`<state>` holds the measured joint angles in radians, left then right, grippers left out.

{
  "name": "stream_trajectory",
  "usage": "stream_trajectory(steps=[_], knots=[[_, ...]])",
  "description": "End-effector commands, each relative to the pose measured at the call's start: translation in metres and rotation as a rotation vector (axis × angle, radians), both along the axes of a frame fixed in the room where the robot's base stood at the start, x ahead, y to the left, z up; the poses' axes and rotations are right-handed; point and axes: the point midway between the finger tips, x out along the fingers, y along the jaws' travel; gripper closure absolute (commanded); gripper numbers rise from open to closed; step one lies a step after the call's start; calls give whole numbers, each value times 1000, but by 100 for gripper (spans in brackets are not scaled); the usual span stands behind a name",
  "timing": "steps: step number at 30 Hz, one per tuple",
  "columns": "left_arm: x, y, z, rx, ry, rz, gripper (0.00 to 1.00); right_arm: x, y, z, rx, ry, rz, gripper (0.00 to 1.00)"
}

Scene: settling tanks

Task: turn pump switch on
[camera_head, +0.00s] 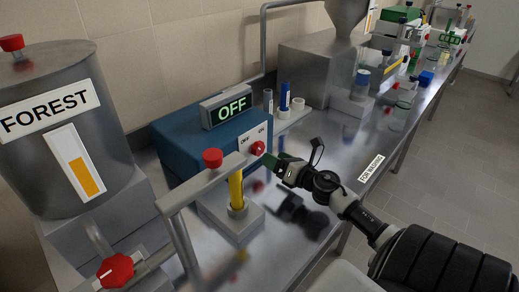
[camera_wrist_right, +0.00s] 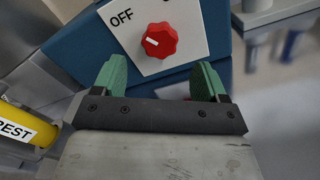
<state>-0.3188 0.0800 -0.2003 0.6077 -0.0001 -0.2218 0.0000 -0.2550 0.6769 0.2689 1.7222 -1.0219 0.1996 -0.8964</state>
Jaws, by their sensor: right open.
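The blue pump box (camera_head: 181,146) stands on the metal bench, with a display (camera_head: 229,107) on top reading "OFF" in green. Its red switch knob (camera_head: 258,148) sits on a white plate on the front. In the right wrist view the knob (camera_wrist_right: 159,40) has its white mark on the side toward the "OFF" label. My right gripper (camera_head: 270,160) is at the knob's lower right in the head view. In the wrist view its green fingers (camera_wrist_right: 160,80) are open and empty, spread wider than the knob, which lies just beyond the tips. My left gripper is not in view.
A steel tank labelled "FOREST" (camera_head: 60,130) stands at the left. A red valve handle (camera_head: 115,270) is at bottom left. Blue-capped tubes (camera_head: 285,97) stand behind the box.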

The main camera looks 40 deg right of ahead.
Motion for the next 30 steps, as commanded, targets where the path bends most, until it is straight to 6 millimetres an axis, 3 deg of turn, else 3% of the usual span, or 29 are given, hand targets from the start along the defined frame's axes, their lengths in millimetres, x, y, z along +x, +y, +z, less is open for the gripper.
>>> stream_trajectory(steps=[3,10,23,30], knots=[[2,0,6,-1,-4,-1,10,23,1,3,0,-3,-2,27],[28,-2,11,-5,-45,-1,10,54,4,2,2,-1,-2,27],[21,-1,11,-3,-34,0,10,64,6,0,0,0,-1,27],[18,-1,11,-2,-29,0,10,63,6,0,1,1,-1,60]])
